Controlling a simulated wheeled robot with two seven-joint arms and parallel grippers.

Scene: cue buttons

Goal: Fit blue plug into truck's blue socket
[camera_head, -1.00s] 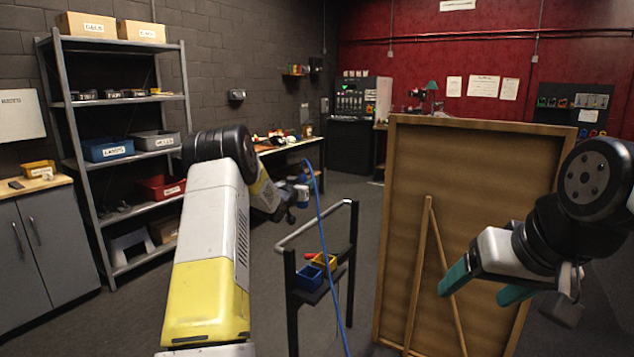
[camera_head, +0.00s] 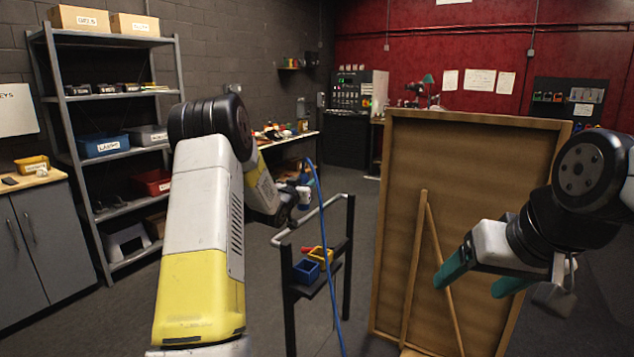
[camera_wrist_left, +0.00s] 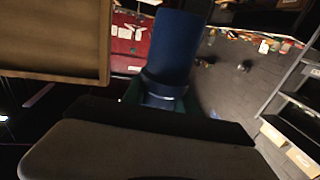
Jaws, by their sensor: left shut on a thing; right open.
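My left gripper (camera_head: 305,187) is shut on the blue plug (camera_wrist_left: 173,50), which stands up between its green fingers in the left wrist view. In the head view the plug is small and partly hidden by my arm. A blue cable (camera_head: 324,245) hangs from near the gripper, passing in front of the truck. The truck, a black stand with a grey handle bar (camera_head: 312,219), carries a blue box-like socket (camera_head: 306,271) and a yellow one (camera_head: 320,254). The gripper appears above the handle, apart from the sockets. My right gripper (camera_head: 480,278) is open and empty at the right.
A large brown wooden panel with a prop (camera_head: 470,200) stands right of the truck, behind my right gripper. A metal shelf (camera_head: 108,150) with bins and a grey cabinet (camera_head: 40,240) are at left. A workbench (camera_head: 290,140) is behind.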

